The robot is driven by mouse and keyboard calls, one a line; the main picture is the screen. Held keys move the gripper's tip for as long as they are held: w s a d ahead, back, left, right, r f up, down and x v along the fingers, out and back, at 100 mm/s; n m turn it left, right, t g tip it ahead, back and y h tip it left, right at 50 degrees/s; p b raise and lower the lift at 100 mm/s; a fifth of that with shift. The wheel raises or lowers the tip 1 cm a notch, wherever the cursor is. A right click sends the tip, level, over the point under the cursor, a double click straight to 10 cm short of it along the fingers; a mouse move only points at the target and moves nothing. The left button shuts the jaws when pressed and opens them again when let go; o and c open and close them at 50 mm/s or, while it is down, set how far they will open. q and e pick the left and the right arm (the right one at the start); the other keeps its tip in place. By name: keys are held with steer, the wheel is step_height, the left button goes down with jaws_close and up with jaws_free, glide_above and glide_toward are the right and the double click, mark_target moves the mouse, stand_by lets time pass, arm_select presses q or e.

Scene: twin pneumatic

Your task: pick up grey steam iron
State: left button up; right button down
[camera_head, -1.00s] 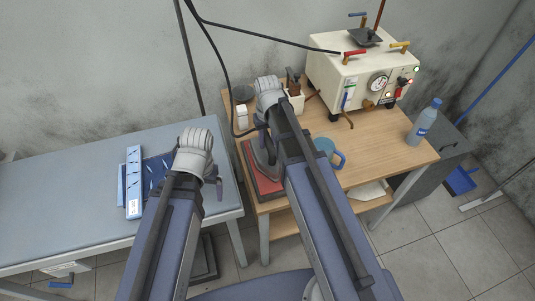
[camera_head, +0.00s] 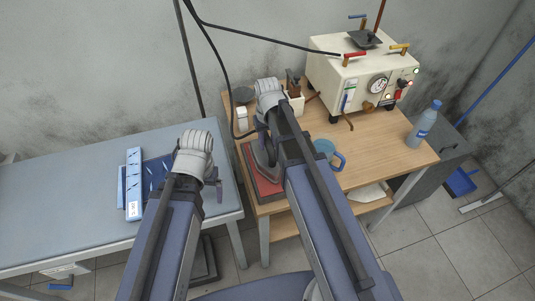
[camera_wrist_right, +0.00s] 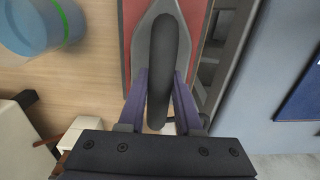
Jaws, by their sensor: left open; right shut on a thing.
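The grey steam iron (camera_head: 264,152) is over the red pad (camera_head: 267,187) at the left side of the wooden table, partly hidden by my right arm. In the right wrist view, the iron's dark handle (camera_wrist_right: 169,50) runs between the purple fingers of my right gripper (camera_wrist_right: 160,92). That gripper is shut on the handle, above the grey soleplate. I cannot tell whether the iron touches the pad. My left gripper (camera_head: 215,184) is open and empty, near the right edge of the grey table.
The wooden table (camera_head: 383,150) also holds a blue mug (camera_head: 328,152), a blue bottle (camera_head: 423,124) and a cream control box (camera_head: 350,85). A black hose hangs near the iron. Blue boxes (camera_head: 134,183) lie on the grey table (camera_head: 60,190).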

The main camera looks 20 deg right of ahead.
arm_select(q)
steer(key=shift+r, duration=0.15)
arm_select(e)
steer(key=shift+r, duration=0.1)
arm_select(q)
step_height(320, 180, up, 10)
steer(key=p, duration=1)
arm_select(e)
step_height(320, 180, up, 10)
steer(key=shift+f, duration=0.1)
steer(key=c, duration=1.1)
jaws_free()
steer(key=c, duration=0.5)
arm_select(q)
steer(key=shift+f, duration=0.2)
arm_select(e)
steer(key=shift+f, duration=0.1)
